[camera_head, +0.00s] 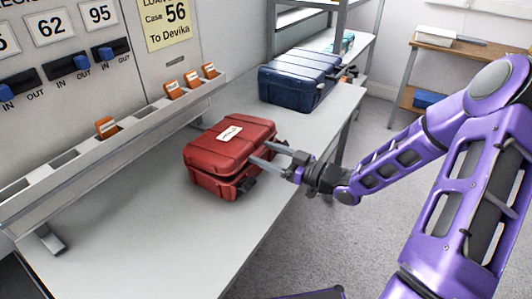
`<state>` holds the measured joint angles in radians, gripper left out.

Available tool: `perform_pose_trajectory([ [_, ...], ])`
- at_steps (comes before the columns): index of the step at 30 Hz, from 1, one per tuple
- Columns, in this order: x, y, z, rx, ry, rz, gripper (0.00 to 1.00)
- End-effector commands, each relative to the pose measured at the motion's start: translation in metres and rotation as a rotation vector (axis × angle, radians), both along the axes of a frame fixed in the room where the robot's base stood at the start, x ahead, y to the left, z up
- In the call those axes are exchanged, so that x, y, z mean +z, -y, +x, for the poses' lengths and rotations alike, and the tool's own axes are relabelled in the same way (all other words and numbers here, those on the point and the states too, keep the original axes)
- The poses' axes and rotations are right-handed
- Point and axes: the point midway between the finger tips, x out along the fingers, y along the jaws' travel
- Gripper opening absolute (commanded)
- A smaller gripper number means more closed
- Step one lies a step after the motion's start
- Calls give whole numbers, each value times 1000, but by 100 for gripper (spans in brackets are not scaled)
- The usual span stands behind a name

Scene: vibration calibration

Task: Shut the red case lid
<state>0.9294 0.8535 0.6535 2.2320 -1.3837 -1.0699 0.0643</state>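The red case (214,182) sits on the grey table, with a pale label on top of its lid (232,135). The lid is down low over the base, with a dark gap along the front right edge, so it looks slightly ajar. Dark latches show low on the right side of the case. My gripper (258,152) is at the right side of the case, its two grey fingers apart and pointing at the lid's edge. I see nothing between the fingers. I cannot tell whether the fingertips touch the lid.
A dark blue case (298,82) stands behind on the same table (150,235). A slotted rack (70,157) with several orange tags runs along the wall on the left, below a panel with blue switches. The front of the table is clear. A wooden desk (455,44) stands at the back right.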

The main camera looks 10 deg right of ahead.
Motion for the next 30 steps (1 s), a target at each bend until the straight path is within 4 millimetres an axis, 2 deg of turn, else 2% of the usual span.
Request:
perform_pose_trajectory([
  [1, 0, 0, 0, 0, -1, 1, 87],
  [3, 0, 0, 0, 0, 0, 1, 100],
  [14, 1, 6, -3, -3, 3, 2, 100],
  [20, 2, 33, -26, -7, 2, -1, 100],
  [30, 2, 96, -80, -5, 1, 1, 100],
])
